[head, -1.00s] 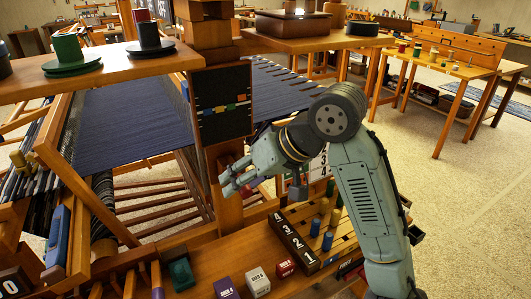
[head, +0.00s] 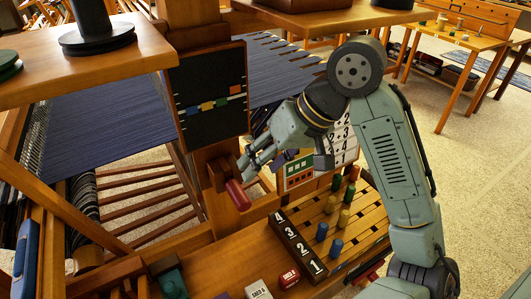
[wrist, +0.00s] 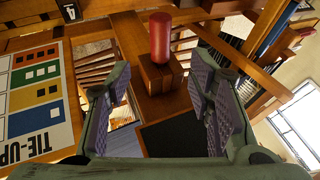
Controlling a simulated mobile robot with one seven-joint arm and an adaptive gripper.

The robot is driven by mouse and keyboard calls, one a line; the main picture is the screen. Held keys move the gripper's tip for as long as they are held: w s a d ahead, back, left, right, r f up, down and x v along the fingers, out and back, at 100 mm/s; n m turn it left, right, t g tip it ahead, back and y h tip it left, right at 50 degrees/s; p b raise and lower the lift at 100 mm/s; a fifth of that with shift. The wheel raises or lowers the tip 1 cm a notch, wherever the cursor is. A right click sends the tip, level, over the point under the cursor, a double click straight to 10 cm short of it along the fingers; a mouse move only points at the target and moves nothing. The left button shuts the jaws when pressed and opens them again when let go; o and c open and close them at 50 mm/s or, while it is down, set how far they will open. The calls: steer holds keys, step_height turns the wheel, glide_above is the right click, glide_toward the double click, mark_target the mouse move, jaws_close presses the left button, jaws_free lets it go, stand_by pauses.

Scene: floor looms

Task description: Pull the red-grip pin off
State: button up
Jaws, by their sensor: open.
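The red-grip pin (head: 237,194) sticks out from a wooden block (head: 221,172) on the loom's upright post. In the wrist view the red grip (wrist: 160,38) stands out from the brown block (wrist: 162,86), beyond my fingertips and roughly between them. My gripper (head: 246,170) is open and empty, just right of and above the red grip in the head view. In the wrist view its two padded fingers (wrist: 163,92) are spread wide on either side of the block. I cannot tell whether they touch anything. The pin's shaft is hidden.
A black panel (head: 212,122) with coloured tabs hangs above the block. A numbered pegboard (head: 350,228) with coloured pegs lies below right. A tie-up card (head: 300,172) stands behind my gripper. Small blocks, including a red one (head: 289,277), sit on the front ledge.

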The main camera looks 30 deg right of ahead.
mark_target(241, 191)
steer(key=b+x, duration=0.3)
steer(key=x, duration=0.5)
steer(key=shift+f, duration=0.35)
steer(key=shift+b+x, duration=0.5)
steer(key=shift+x, duration=0.3)
steer(key=shift+w+a+r, duration=0.1)
jaws_close()
steer(key=s, duration=0.7)
steer(key=shift+s+p, duration=0.2)
steer(key=shift+p, duration=0.15)
stand_by(0.4)
stand_by(0.4)
